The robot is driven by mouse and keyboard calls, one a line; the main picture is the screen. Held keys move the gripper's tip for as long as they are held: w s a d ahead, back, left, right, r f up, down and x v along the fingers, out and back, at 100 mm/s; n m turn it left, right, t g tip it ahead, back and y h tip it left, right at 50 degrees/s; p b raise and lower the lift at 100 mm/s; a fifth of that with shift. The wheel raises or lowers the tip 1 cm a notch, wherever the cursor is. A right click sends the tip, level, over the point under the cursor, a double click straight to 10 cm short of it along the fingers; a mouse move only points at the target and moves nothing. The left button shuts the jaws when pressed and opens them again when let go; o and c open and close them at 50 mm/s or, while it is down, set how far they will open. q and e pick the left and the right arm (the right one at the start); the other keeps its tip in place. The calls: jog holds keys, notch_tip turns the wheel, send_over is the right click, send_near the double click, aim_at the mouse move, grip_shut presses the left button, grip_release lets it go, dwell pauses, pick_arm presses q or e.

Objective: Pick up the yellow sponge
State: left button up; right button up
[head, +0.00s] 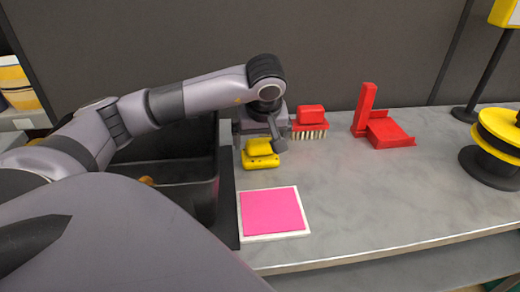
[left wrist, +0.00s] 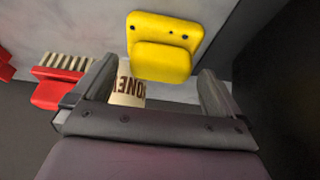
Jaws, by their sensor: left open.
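The yellow sponge (head: 261,158) lies on the grey counter behind the pink pad, a flat piece with a raised block on it. My left gripper (head: 262,140) points down over it from behind, and its wrist partly covers the area. In the left wrist view the sponge (left wrist: 163,45) shows small dark holes and sits just beyond and between the tips of my open left gripper (left wrist: 160,72). Whether the fingers touch it I cannot tell. My right gripper is not in view.
A red brush (head: 311,120) stands close to the right of my gripper. A red stand (head: 380,128), a yellow-black spool (head: 497,140) and a pink pad (head: 272,211) are on the counter. A dark bin (head: 180,170) adjoins at left. A lettered label (left wrist: 128,85) shows between my fingers.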

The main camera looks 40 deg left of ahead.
aim_at(261, 140)
pick_arm(q)
jog(key=shift+w+a+f, duration=0.15)
jog(key=shift+a+f, duration=0.05)
jog(key=shift+f, duration=0.35)
jog(key=c, duration=1)
notch_tip(261, 140, up, 8)
jog(key=shift+w, duration=0.1)
notch_tip(261, 140, up, 12)
jog(key=p, duration=0.4)
